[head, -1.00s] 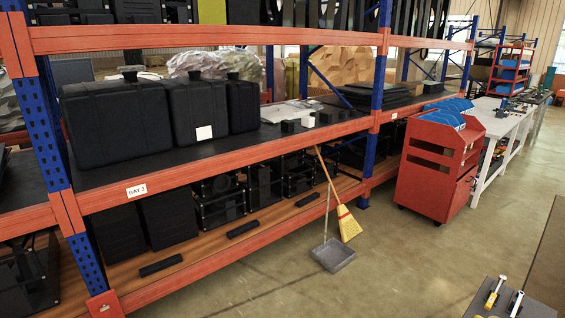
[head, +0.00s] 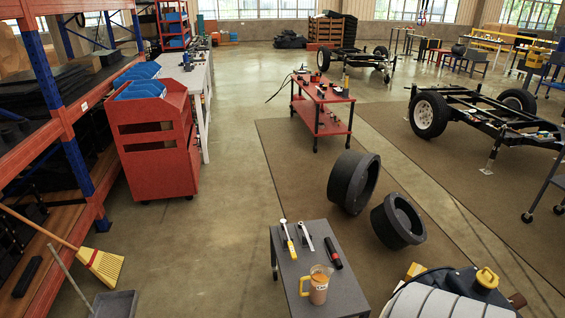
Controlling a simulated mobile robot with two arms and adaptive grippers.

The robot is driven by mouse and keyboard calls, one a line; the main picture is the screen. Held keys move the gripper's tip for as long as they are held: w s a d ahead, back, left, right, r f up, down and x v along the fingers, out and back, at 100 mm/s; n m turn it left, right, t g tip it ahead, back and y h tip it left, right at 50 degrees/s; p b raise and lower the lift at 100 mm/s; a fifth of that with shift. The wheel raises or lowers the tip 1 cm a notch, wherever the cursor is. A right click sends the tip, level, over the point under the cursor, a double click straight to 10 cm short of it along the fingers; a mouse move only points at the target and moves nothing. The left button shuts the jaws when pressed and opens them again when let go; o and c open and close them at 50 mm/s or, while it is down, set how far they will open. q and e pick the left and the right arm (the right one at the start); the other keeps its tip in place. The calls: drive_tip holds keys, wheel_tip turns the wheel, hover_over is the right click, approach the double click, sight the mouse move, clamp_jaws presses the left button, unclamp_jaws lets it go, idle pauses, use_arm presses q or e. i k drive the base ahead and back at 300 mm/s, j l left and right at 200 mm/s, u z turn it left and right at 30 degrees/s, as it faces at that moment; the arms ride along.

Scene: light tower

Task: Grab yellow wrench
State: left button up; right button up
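A tool with a yellow handle (head: 290,241), which looks like the yellow wrench, lies on a small dark grey table (head: 348,292) at the lower middle of the head view. A similar tool with a pale handle (head: 305,234) lies just to its right. Neither of my grippers shows in this view, so I cannot see their state.
A red cart (head: 160,145), broom (head: 102,264) and rack are left. Open floor (head: 215,245) lies between.

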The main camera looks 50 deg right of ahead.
sight(282, 221)
drive_tip(key=i+z, duration=0.35)
drive_tip(key=i, duration=0.25)
drive_tip(key=i+j+z, duration=0.3)
drive_tip(key=i, duration=0.3)
